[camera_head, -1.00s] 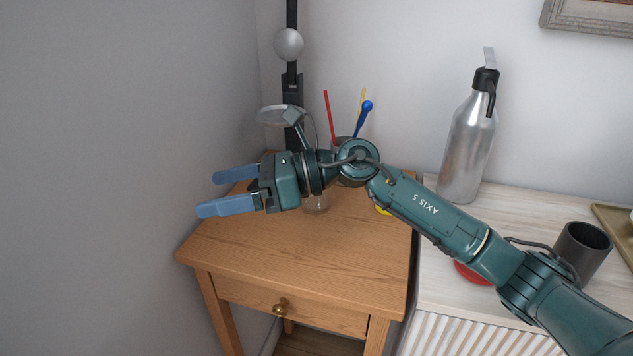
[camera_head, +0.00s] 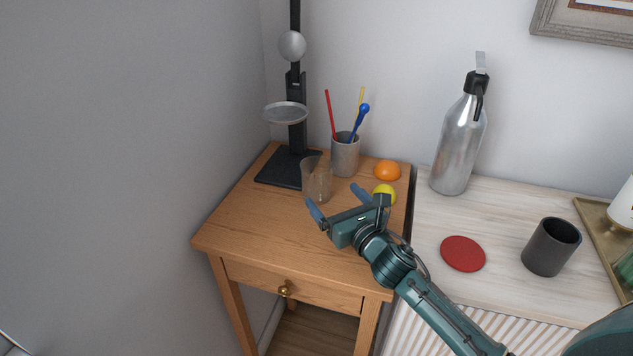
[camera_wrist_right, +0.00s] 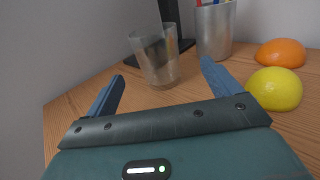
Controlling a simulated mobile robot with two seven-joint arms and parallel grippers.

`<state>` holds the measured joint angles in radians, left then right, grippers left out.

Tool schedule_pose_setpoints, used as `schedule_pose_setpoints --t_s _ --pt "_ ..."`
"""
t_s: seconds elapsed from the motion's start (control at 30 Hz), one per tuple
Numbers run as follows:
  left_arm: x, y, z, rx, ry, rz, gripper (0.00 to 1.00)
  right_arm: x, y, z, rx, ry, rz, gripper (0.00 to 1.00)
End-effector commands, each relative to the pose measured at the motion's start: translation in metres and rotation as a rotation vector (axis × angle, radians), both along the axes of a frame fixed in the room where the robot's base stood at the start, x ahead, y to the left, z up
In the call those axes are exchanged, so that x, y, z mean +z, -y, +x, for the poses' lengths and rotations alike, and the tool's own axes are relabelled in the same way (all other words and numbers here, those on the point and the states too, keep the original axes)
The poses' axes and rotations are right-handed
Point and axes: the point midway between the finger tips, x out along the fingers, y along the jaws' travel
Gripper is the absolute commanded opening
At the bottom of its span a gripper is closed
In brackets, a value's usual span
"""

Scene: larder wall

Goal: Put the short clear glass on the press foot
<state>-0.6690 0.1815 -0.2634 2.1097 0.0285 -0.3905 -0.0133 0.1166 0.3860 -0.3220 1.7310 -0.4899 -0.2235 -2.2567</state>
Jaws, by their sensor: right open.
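The short clear glass (camera_head: 316,178) stands upright on the wooden table, just in front of the press. The press foot (camera_head: 288,168) is a flat dark plate at the base of the black press stand, with nothing on its visible part. My right gripper (camera_head: 333,198) is open and empty, just in front of the glass, its blue fingers pointing toward it. In the right wrist view the glass (camera_wrist_right: 158,60) shows beyond and between the two fingertips. My left gripper is not in view.
A grey cup (camera_head: 345,155) with coloured utensils stands behind the glass. An orange (camera_head: 387,170) and a lemon (camera_head: 384,193) lie right of it. A round metal dish (camera_head: 285,113) hangs above the foot. The table's front left is clear.

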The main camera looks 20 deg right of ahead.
Motion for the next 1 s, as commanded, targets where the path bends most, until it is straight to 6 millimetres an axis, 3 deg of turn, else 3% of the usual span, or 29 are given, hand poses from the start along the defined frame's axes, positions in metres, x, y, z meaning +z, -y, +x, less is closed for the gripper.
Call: schedule_pose_setpoints --t_s 0.1,0.37,0.67,1.0 --pt "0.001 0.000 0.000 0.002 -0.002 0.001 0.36 0.001 -0.005 0.020 0.002 0.002 0.001 0.90" --pt "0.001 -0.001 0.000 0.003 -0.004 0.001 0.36 0.002 -0.010 0.039 0.003 0.002 0.001 0.90" --pt "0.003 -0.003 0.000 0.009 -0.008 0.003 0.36 0.003 -0.018 0.078 0.003 0.002 0.001 0.90" --pt "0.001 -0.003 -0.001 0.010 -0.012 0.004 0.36 0.002 -0.020 0.084 0.004 0.002 -0.001 0.89"
